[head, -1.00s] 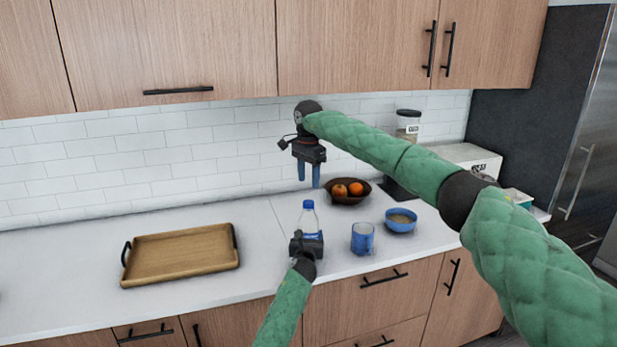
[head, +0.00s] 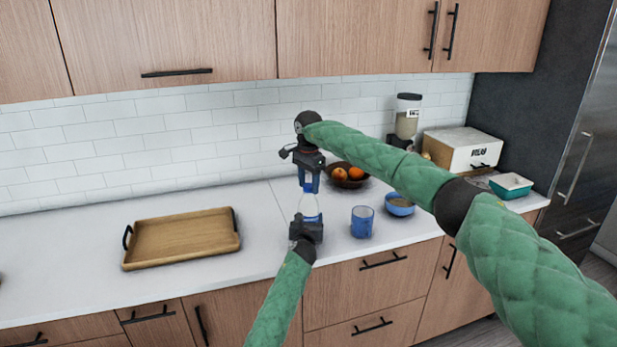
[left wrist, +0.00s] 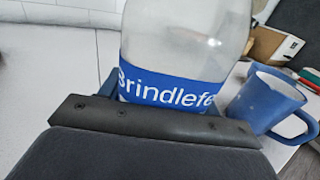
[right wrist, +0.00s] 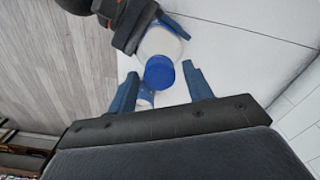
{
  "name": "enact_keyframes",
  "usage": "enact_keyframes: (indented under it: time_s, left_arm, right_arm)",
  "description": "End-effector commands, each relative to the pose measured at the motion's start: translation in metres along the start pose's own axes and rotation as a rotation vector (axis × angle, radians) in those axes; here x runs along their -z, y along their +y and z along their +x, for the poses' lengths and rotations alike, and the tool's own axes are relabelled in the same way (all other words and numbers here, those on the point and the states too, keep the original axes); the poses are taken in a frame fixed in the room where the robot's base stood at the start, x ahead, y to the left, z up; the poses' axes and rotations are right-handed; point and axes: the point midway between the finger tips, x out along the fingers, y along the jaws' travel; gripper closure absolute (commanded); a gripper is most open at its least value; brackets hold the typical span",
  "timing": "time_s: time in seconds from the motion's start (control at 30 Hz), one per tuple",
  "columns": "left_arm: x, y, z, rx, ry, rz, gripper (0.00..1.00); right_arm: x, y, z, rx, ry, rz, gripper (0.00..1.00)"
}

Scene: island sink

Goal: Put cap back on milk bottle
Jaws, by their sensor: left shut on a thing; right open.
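The milk bottle (head: 308,206) stands upright near the counter's front, clear with a blue label. The label reads "Brindlefe..." on the bottle in the left wrist view (left wrist: 180,85). My left gripper (head: 306,229) is shut on the bottle's lower body. The blue cap (right wrist: 160,73) sits at the bottle's mouth; whether it is screwed tight cannot be told. My right gripper (head: 309,184) points down over the bottle top. In the right wrist view, its open fingers (right wrist: 159,73) are on either side of the cap, with gaps visible.
A blue mug (head: 362,222) and a blue bowl (head: 399,205) stand close right of the bottle. A fruit bowl (head: 349,182) is behind. A wooden tray (head: 182,262) lies left, with bare counter between it and the bottle. Upper cabinets (head: 350,35) hang above.

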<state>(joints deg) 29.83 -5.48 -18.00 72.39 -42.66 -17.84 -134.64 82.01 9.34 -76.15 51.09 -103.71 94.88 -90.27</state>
Motion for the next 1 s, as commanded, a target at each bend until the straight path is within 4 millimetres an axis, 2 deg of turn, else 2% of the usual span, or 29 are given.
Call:
enact_keyframes:
  time_s: [0.2,0.4,0.43,0.67,0.77,1.0]
  left_arm:
    - [0.0008,0.0001,-0.0001,0.000,0.001,0.000,1.00]
    - [0.0008,0.0001,-0.0001,0.000,0.001,0.000,1.00]
    - [0.0007,0.0000,-0.0001,0.000,0.001,0.000,1.00]
    - [0.0008,-0.0001,-0.0002,0.000,0.001,0.001,1.00]
    - [0.0008,-0.0002,-0.0002,0.000,0.001,0.001,1.00]
    - [0.0007,-0.0004,-0.0002,0.001,0.001,0.001,1.00]
  right_arm:
    - [0.0000,-0.0001,-0.0002,0.000,0.000,0.000,0.51]
    - [0.0000,-0.0001,-0.0003,0.000,0.000,0.000,0.91]
    - [0.0000,-0.0001,-0.0003,0.000,0.000,0.000,0.95]
    - [0.0001,-0.0002,-0.0005,0.000,0.001,0.034,0.95]
    - [0.0001,-0.0002,-0.0004,0.000,0.001,0.128,0.95]
    - [0.0002,-0.0004,-0.0007,0.001,0.001,0.469,0.95]
